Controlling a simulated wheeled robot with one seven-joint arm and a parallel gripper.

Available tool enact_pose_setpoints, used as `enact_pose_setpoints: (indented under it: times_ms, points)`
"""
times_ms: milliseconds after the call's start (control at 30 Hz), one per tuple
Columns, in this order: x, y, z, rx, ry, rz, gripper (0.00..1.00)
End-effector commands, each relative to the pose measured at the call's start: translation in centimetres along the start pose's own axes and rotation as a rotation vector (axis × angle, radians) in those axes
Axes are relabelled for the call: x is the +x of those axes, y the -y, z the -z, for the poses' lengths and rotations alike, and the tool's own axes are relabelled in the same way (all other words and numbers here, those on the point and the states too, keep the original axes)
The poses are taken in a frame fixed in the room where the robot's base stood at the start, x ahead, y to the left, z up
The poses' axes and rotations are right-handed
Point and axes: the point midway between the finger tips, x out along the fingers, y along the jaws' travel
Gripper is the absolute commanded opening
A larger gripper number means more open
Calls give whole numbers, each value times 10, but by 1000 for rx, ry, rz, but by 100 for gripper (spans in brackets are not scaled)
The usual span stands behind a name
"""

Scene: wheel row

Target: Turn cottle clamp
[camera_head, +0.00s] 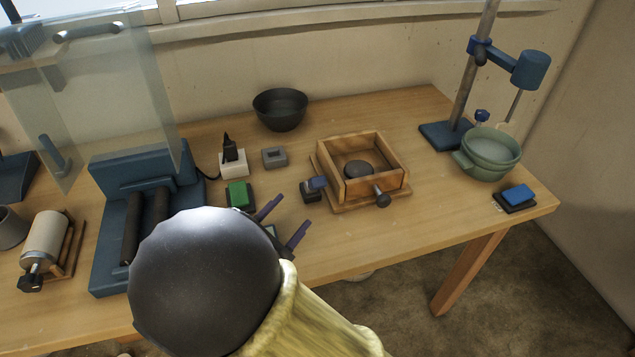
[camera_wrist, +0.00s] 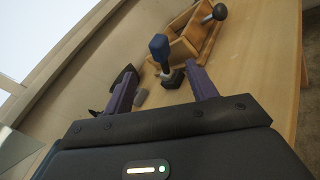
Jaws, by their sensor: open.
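The cottle, a wooden box frame (camera_head: 352,189), sits on a wooden base with a dark round lump (camera_head: 358,170) inside. A dark knob (camera_head: 382,198) on a short stem sticks out of its front right; it also shows in the wrist view (camera_wrist: 216,12). A blue-topped handle (camera_head: 317,182) on a dark foot stands at the frame's left side. In the wrist view the blue handle (camera_wrist: 159,47) rises ahead, between the lines of my fingers. I cannot tell which is the clamp. My gripper (camera_head: 294,211) is open and empty, left of and nearer than the handle, apart from it.
A green-topped block (camera_head: 238,195), a small grey block (camera_head: 274,157) and a dark bowl (camera_head: 280,108) lie left and behind. A stand (camera_head: 460,100), a green pot (camera_head: 490,153) and a blue pad (camera_head: 517,195) are at the right.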

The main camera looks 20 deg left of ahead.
Motion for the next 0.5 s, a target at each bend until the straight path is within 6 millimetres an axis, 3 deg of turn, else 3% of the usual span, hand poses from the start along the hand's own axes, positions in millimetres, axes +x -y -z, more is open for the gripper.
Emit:
enact_pose_setpoints:
  times_ms: [500]
  points:
    - [91, 1, 0, 0, 2, 2, 57]
